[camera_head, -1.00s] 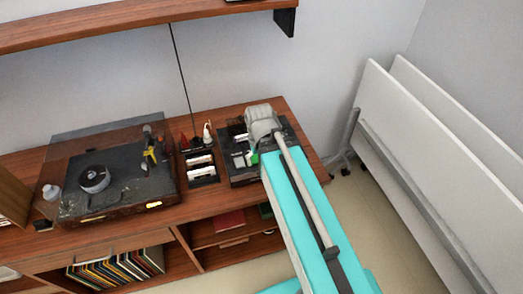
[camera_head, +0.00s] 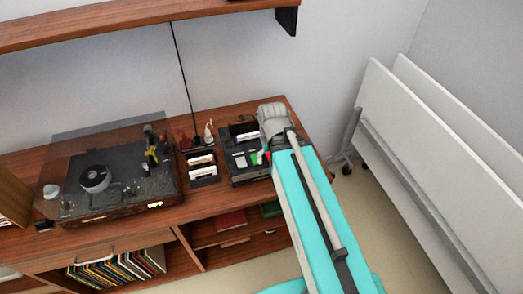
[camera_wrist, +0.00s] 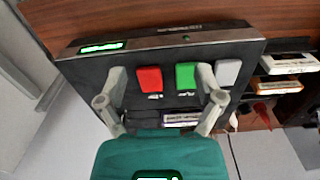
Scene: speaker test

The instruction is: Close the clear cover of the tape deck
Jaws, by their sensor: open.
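The tape deck (camera_head: 240,174) is a dark box on the right end of the wooden cabinet. In the wrist view, the deck (camera_wrist: 85,70) shows red, green and white buttons and a lit green display near one edge. A light cassette label (camera_wrist: 180,117) shows beyond the buttons, partly behind my gripper. I cannot clearly make out the clear cover or its angle. My gripper (camera_wrist: 160,86) is open above the deck, its two grey fingers apart around the red and green buttons, with nothing between them. In the head view my arm hides the deck's right side.
A turntable (camera_head: 120,184) with a tinted raised lid stands at the left. A small holder with cassettes (camera_head: 202,172) stands just left of the deck. A wall shelf (camera_head: 130,22) runs above. White folded panels (camera_head: 420,150) stand at the right.

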